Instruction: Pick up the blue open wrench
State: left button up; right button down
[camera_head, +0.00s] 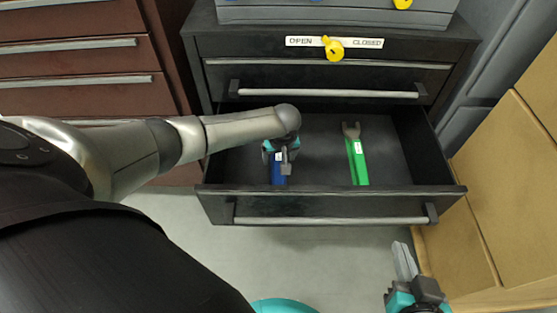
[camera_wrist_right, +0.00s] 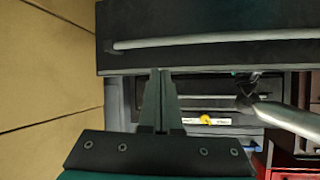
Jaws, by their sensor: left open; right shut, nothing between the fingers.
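The blue open wrench (camera_head: 278,170) lies in the open drawer (camera_head: 390,160), towards its left side. Its blue handle shows, and my left gripper hides its upper part. My left gripper (camera_head: 281,165) is open over the blue wrench, reaching down into the drawer. I cannot tell whether the fingers touch the wrench. My right gripper (camera_head: 403,262) is shut and empty, outside the drawer at the lower right. Its closed fingers also show in the right wrist view (camera_wrist_right: 160,100).
A green open wrench (camera_head: 357,160) lies in the drawer to the right of the blue one. The drawer's front edge (camera_head: 330,190) stands between my right gripper and the wrenches. Tan boxes (camera_head: 490,190) stand at the right. A yellow knob (camera_head: 334,50) sits above the drawers.

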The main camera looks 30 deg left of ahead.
pick_arm(q)
jog(key=shift+w+a+f+b, duration=0.1)
jog(key=shift+a+f+b, duration=0.05)
jog(key=shift+f+b, duration=0.5)
jog(key=shift+w+a+f, duration=0.1)
jog(key=shift+f, duration=0.4)
pick_arm(e)
jog(key=shift+s+a+r+t+y, duration=0.1)
jog(key=shift+a+r+t+y, duration=0.35)
jog(key=shift+a+t, duration=0.4)
jog(key=shift+s+a+r+t+y, duration=0.1)
jog(key=shift+a+r+t+y, duration=0.35)
jog(key=shift+t, duration=0.6)
pick_arm(q)
jog(key=shift+c, duration=0.3)
pick_arm(e)
jog(key=shift+a+r, duration=0.1)
pick_arm(q)
grip_shut()
